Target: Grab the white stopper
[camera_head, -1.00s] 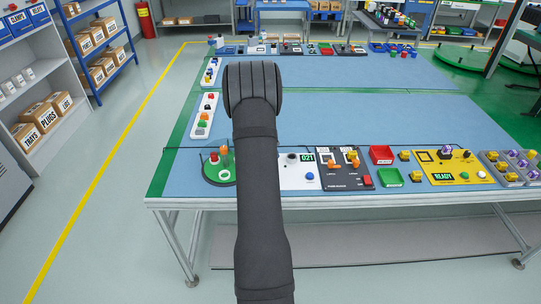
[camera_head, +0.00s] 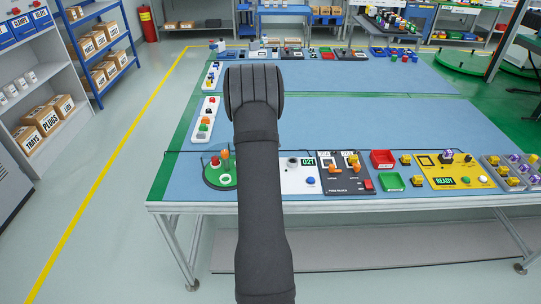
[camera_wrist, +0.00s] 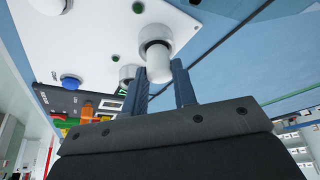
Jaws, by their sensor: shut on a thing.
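The white stopper (camera_wrist: 158,68) shows in the wrist view as a short white cylinder between the two blue-grey fingers of my gripper (camera_wrist: 160,86). The fingers are shut on it. Its far end is close to a grey ring-shaped collar (camera_wrist: 154,34) on the white panel (camera_wrist: 97,38); I cannot tell whether it is still inside the collar. In the head view my dark arm hides my gripper and the stopper. The white panel (camera_head: 297,181) shows there just right of my arm.
A green turntable (camera_head: 219,181) with small parts stands left of my arm. Right of the white panel are a dark fuse block panel (camera_head: 341,184), a red tray (camera_head: 382,159), a green tray (camera_head: 391,182) and a yellow panel (camera_head: 452,171). The blue mat behind is largely clear.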

